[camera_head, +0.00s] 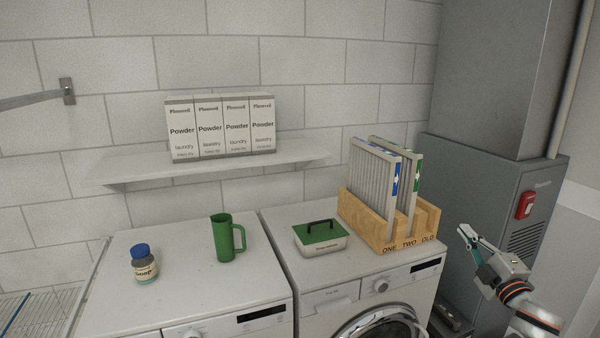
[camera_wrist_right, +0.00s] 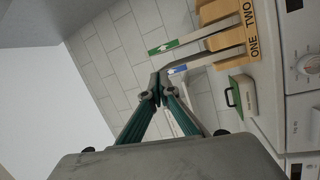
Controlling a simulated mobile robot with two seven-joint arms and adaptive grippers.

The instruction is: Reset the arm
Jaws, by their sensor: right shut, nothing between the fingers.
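My right gripper (camera_head: 467,234) is at the lower right of the head view, to the right of the washing machine and in front of the grey cabinet. It is shut and empty. In the right wrist view its fingers (camera_wrist_right: 158,92) come together at the tips. The wooden rack (camera_head: 365,214) marked ONE, TWO, OLD stands on the right machine, left of the gripper and apart from it. Two pleated filters (camera_head: 372,172) stand upright in the rack. The rack also shows in the right wrist view (camera_wrist_right: 228,62), turned sideways. My left gripper is not in view.
A green-lidded box (camera_head: 321,235) sits on the right machine. A green mug (camera_head: 223,238) and a blue-capped jar (camera_head: 145,264) stand on the left machine. Several powder boxes (camera_head: 221,126) stand on the wall shelf (camera_head: 210,168). The grey cabinet (camera_head: 480,185) carries a red switch (camera_head: 525,205).

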